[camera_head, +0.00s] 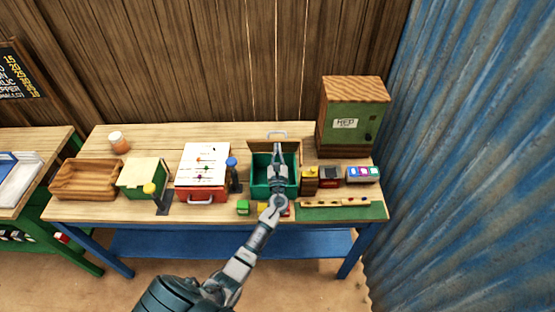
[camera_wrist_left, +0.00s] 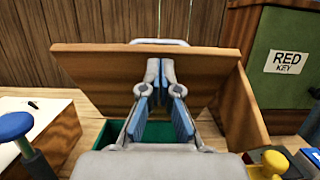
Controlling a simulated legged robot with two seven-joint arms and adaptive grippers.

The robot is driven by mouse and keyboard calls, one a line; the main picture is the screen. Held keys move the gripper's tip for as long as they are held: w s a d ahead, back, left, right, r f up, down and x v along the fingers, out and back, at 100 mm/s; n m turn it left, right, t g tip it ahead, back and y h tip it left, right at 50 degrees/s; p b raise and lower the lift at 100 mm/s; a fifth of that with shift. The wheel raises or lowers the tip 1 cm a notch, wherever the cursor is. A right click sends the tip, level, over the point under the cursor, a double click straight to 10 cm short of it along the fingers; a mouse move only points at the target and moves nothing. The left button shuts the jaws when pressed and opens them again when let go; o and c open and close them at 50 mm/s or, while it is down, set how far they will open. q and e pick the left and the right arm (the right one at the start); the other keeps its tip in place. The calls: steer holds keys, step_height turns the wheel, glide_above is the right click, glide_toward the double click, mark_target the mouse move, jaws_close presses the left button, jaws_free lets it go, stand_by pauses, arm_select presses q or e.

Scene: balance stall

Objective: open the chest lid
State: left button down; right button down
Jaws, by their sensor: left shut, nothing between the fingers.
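The chest (camera_head: 258,186) is a green box on the table, right of the middle. Its wooden lid (camera_head: 291,147) stands raised at the back, with a pale handle (camera_head: 277,133) on its upper edge. In the left wrist view the lid (camera_wrist_left: 90,68) fills the middle, its handle (camera_wrist_left: 160,42) at the top, and part of the green interior (camera_wrist_left: 112,155) shows below. My left gripper (camera_head: 277,146) is shut and empty, over the chest in front of the lid's inner face; its fingers (camera_wrist_left: 160,66) hide part of the lid. My right gripper is not in view.
Left of the chest are a blue-topped post (camera_head: 232,163), a white-topped red drawer box (camera_head: 204,165), a green box (camera_head: 143,175) and a wooden tray (camera_head: 85,178). Small boxes (camera_head: 329,173) stand close on the right, before a green cabinet (camera_head: 346,123).

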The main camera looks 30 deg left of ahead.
arm_select(q)
steer(key=x, duration=0.4)
steer(key=r+b+x, duration=0.1)
steer(key=x, duration=0.3)
steer(key=shift+w+a+r, duration=0.1)
steer(key=shift+a+r, duration=0.1)
steer(key=shift+r, duration=0.1)
steer(key=b+x, duration=0.1)
steer(key=x, duration=0.1)
steer(key=shift+w+a, duration=0.15)
steer(key=shift+w, duration=0.1)
